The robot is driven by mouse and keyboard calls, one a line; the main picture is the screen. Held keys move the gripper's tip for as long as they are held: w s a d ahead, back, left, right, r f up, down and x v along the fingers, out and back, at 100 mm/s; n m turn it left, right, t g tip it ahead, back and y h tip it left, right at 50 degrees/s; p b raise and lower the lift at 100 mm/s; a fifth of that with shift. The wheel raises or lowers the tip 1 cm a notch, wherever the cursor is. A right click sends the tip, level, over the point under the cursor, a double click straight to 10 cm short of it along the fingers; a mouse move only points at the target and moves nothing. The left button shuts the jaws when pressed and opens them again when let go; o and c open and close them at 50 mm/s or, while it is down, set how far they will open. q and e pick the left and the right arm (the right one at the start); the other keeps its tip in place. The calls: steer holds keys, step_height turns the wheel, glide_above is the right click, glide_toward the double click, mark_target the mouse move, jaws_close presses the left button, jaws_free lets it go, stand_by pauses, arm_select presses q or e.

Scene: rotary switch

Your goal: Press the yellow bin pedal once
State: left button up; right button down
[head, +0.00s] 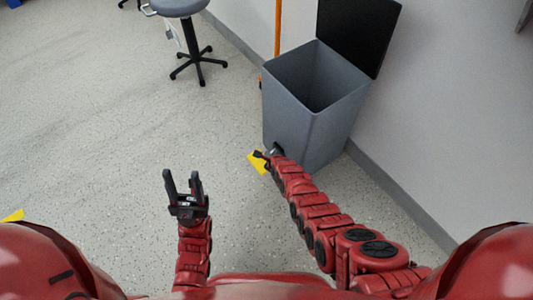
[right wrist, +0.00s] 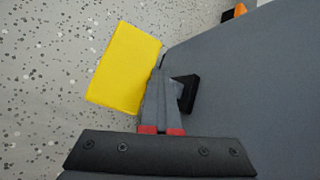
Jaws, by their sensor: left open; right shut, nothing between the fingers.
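The yellow pedal (head: 256,161) sticks out at the foot of the grey bin (head: 315,105) in the head view. In the right wrist view the pedal (right wrist: 127,67) is a yellow plate beside the bin's grey wall (right wrist: 250,80). The bin's black lid (head: 358,35) stands open. My right gripper (head: 265,156) is shut and empty, right over the pedal's edge; its fingers show in the right wrist view (right wrist: 160,105). I cannot tell whether it touches the pedal. My left gripper (head: 182,178) is open and empty, left of the bin, above bare floor.
The bin stands close to the wall (head: 430,110). An orange pole (head: 278,28) rises behind it. A wheeled stool (head: 190,40) stands at the back left. A yellow patch (head: 13,215) lies on the floor at the left edge. The speckled floor (head: 90,120) at left is clear.

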steer(key=shift+s+a+r+p, duration=0.45)
steer(key=shift+a+r+p, duration=0.15)
steer(key=shift+r+p, duration=0.15)
steer(key=shift+w+d+r, duration=0.1)
steer(key=shift+r, duration=0.1)
steer(key=shift+w+d+r, duration=0.1)
steer(key=shift+w+d, duration=0.05)
steer(key=shift+d, duration=0.05)
steer(key=shift+w+r+p, duration=0.1)
steer(key=shift+p, duration=0.25)
steer(key=r+p, duration=0.5)
steer(key=shift+d, duration=0.2)
